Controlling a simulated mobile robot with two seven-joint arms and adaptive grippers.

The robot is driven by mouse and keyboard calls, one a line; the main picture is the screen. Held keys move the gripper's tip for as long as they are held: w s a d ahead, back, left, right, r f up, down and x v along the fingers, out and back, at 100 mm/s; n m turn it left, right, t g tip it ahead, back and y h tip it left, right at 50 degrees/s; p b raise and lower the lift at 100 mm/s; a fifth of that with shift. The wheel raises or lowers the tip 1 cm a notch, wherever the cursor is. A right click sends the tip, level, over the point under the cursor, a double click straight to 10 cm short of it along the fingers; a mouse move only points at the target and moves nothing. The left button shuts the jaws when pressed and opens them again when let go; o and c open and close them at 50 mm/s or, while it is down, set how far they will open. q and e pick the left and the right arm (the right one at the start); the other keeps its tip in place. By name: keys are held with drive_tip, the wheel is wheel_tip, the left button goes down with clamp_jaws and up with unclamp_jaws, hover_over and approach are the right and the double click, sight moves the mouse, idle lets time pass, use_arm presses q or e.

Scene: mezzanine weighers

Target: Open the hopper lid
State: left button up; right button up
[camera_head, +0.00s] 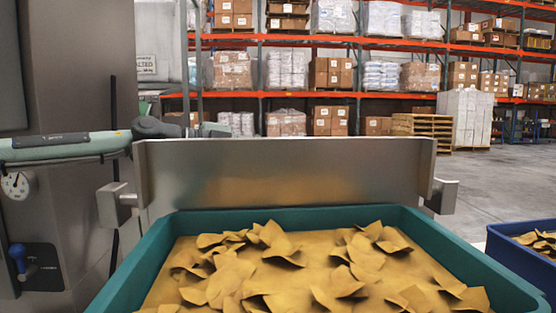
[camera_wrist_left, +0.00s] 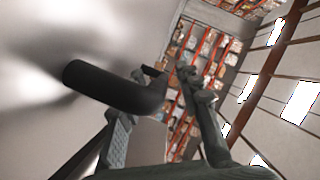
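My left gripper (camera_head: 185,128) reaches in from the left in the head view, at the upper left corner of an upright brushed-metal panel (camera_head: 285,175). Its fingertips are partly hidden there. In the left wrist view the fingers (camera_wrist_left: 170,76) stand apart, with a gap between them. A thick black bar handle (camera_wrist_left: 112,87) on a pale, shiny metal surface (camera_wrist_left: 60,40) crosses in front of one finger, very close to it. I cannot tell whether they touch. I cannot tell for sure which metal surface is the hopper lid. My right gripper is not in view.
A teal crate (camera_head: 128,268) full of yellow curled pieces stands in front of the panel. A blue crate (camera_head: 518,262) is at the right edge. A grey steel cabinet (camera_head: 70,70) stands at the left. Pallet racks (camera_head: 330,93) are far behind; open floor (camera_head: 495,180) lies to the right.

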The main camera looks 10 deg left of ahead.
use_arm(q)
clamp_jaws()
idle(0.4)
drive_tip(key=w+a+r+n+g, duration=0.1)
drive_tip(key=w+r, duration=0.3)
drive_tip(key=r, duration=0.6)
drive_tip(key=w+a+r+n, duration=0.1)
drive_tip(key=w+r, duration=0.4)
drive_tip(key=r, duration=0.5)
drive_tip(key=shift+n+g+y, duration=0.3)
drive_tip(key=shift+n+g, duration=0.1)
drive_tip(key=shift+n, duration=0.2)
